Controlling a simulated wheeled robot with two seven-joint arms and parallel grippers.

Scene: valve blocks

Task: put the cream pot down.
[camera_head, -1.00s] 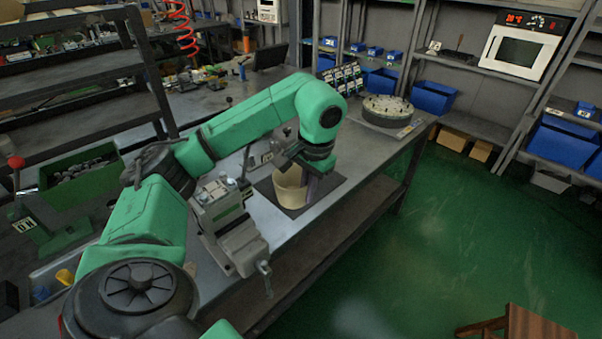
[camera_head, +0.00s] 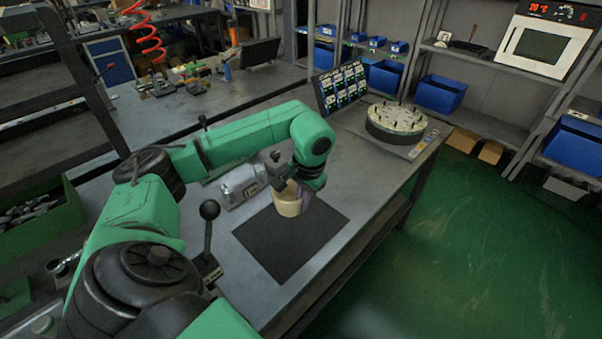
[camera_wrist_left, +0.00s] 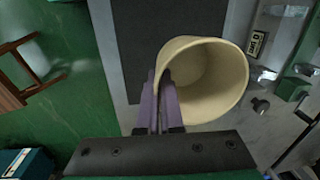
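The cream pot (camera_head: 287,205) is a round, open-topped cup over the far part of a square dark mat (camera_head: 285,245) on the metal bench. My left gripper (camera_head: 297,188) is at the pot's rim. In the left wrist view, the pot (camera_wrist_left: 215,85) has its open mouth toward the camera. The purple fingers of my left gripper (camera_wrist_left: 160,103) are close together at its rim, shut on the wall. Part of the dark mat (camera_wrist_left: 150,40) shows behind the pot. I cannot tell whether the pot's base touches the mat. My right gripper is not in view.
A grey clamp-like block (camera_head: 240,187) stands left of the pot. A black-knobbed lever (camera_head: 208,212) stands near the mat's left corner. A round fixture (camera_head: 396,120) sits at the bench's far right. The mat's near part is bare; the bench edge is to its right.

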